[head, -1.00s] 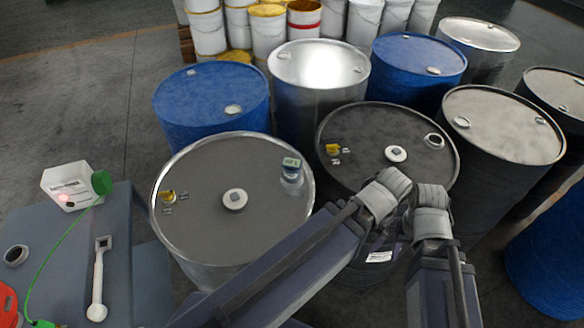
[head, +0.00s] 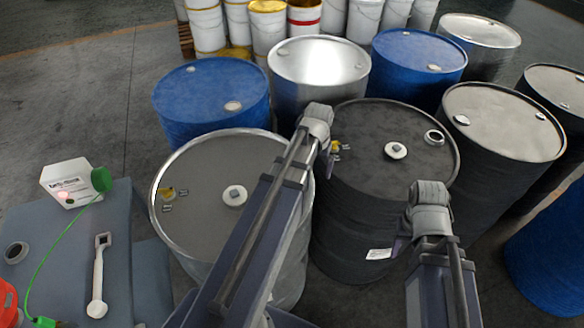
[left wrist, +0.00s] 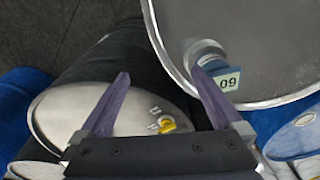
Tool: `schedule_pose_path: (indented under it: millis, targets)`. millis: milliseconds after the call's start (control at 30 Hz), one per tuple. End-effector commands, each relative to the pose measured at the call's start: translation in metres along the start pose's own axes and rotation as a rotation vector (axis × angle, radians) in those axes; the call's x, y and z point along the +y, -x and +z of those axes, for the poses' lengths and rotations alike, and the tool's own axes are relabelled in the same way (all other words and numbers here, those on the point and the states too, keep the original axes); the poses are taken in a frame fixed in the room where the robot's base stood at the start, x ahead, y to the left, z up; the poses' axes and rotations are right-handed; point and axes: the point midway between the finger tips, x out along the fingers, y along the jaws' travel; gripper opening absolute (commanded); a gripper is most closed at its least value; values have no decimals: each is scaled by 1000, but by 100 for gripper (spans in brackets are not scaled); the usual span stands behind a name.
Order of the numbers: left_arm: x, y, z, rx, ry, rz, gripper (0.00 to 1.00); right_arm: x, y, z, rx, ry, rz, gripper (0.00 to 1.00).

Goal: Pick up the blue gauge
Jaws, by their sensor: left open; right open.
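My left gripper (left wrist: 160,76) is open and empty. In the left wrist view its right fingertip overlaps the gauge's edge, and the gauge is not between the fingers; whether they touch I cannot tell. My right gripper (head: 400,246) is mostly hidden below its wrist, over the right side of the second dark drum (head: 365,140).
A bench (head: 70,235) at the left holds a white jug (head: 68,182) with a green cap and a pale wrench-like tool (head: 98,275). A yellow fitting (left wrist: 166,123) sits on the second drum. Blue and silver drums crowd the back and right; open floor is at the upper left.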

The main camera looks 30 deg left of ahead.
Motion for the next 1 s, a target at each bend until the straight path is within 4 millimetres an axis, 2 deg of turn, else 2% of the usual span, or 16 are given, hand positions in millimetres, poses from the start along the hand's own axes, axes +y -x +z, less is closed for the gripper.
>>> schedule_pose_path:
  millis: [33, 100, 200, 300, 567, 833, 1000]
  targets:
    - [-26, -2, -12, 12, 44, 1, 100, 0, 0, 0, 0, 0, 0, 50]
    - [-51, -3, -20, 26, 85, 2, 100, 0, 0, 0, 0, 0, 0, 50]
    - [-76, -4, -26, 42, 126, 2, 100, 0, 0, 0, 0, 0, 0, 50]
    - [-91, -4, -29, 51, 149, 2, 100, 0, -1, 0, 0, 0, 0, 50]
    - [-97, -6, -29, 54, 158, 2, 100, 0, -3, 0, 0, 0, 0, 50]
    - [-96, -30, -30, 54, 157, 2, 100, -2, -26, -2, 0, -1, 0, 50]
    - [-96, -31, -31, 54, 157, 2, 100, -3, -27, -2, 0, -1, 0, 50]
